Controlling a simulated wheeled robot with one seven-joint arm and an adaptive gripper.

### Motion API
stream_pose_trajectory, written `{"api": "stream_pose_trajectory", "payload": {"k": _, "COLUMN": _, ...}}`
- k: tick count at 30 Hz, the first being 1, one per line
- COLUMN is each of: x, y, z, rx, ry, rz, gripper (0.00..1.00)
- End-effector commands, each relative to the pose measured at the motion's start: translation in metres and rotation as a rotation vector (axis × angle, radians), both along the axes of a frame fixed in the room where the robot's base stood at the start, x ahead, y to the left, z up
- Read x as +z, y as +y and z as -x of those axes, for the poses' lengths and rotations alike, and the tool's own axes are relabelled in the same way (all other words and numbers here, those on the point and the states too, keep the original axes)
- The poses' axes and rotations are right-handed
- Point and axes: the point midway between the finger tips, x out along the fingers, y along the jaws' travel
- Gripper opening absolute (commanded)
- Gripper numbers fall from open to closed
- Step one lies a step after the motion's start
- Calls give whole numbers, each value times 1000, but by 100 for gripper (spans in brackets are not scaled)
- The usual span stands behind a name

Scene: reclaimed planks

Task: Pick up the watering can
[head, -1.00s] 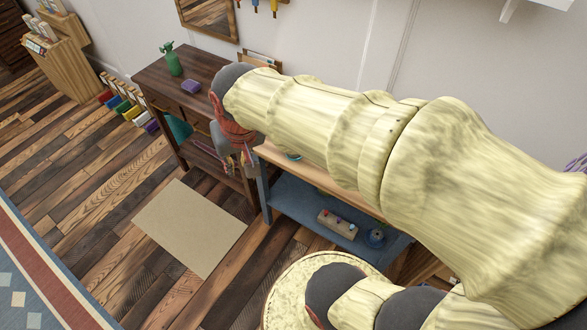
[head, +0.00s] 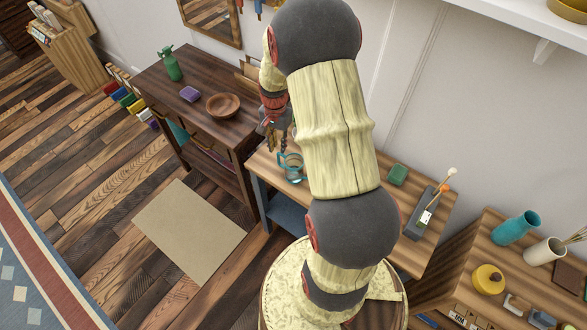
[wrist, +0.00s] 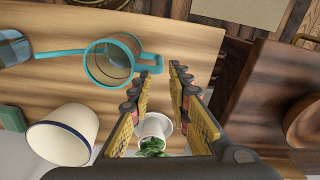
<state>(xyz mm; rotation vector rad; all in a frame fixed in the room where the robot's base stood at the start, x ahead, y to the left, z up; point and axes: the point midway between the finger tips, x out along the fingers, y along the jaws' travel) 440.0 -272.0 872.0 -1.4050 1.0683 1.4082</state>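The watering can (head: 291,168) is a small teal can on the light wooden bench, just below my gripper in the head view. In the wrist view the watering can (wrist: 112,62) shows its round open top, a long thin spout pointing left and a handle on the right. My gripper (wrist: 163,72) is open, its fingers apart with nothing held between them. The left fingertip appears close to the can's handle; I cannot tell if they touch. In the head view my gripper (head: 274,135) hangs over the bench's left end, partly hidden by my arm.
A white cup (wrist: 62,137) with a blue rim and a small potted plant (wrist: 154,132) stand near my fingers. A darker table (head: 150,85) at left carries a green spray bottle (head: 171,65), purple block (head: 190,94) and brown bowl (head: 223,105). A shelf (head: 500,22) juts out upper right.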

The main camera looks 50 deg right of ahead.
Motion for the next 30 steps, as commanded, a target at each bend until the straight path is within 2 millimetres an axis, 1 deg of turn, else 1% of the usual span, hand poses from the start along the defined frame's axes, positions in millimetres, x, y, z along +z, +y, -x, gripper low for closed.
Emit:
{"api": "stream_pose_trajectory", "payload": {"k": 1, "x": -8, "y": 1, "z": 0, "rx": 1, "ry": 1, "rz": -2, "gripper": 19}}
{"api": "stream_pose_trajectory", "payload": {"k": 8, "x": -25, "y": 2, "z": 0, "rx": 2, "ry": 0, "rz": 0, "gripper": 19}}
{"api": "stream_pose_trajectory", "payload": {"k": 12, "x": -47, "y": 4, "z": 1, "rx": 2, "ry": 0, "rz": -1, "gripper": 19}}
{"api": "stream_pose_trajectory", "payload": {"k": 16, "x": -62, "y": 4, "z": 1, "rx": 2, "ry": 0, "rz": 0, "gripper": 19}}
{"api": "stream_pose_trajectory", "payload": {"k": 24, "x": -63, "y": 3, "z": 0, "rx": 3, "ry": -2, "rz": 2, "gripper": 18}}
{"api": "stream_pose_trajectory", "payload": {"k": 30, "x": -63, "y": 3, "z": 1, "rx": 3, "ry": -1, "rz": 1, "gripper": 7}}
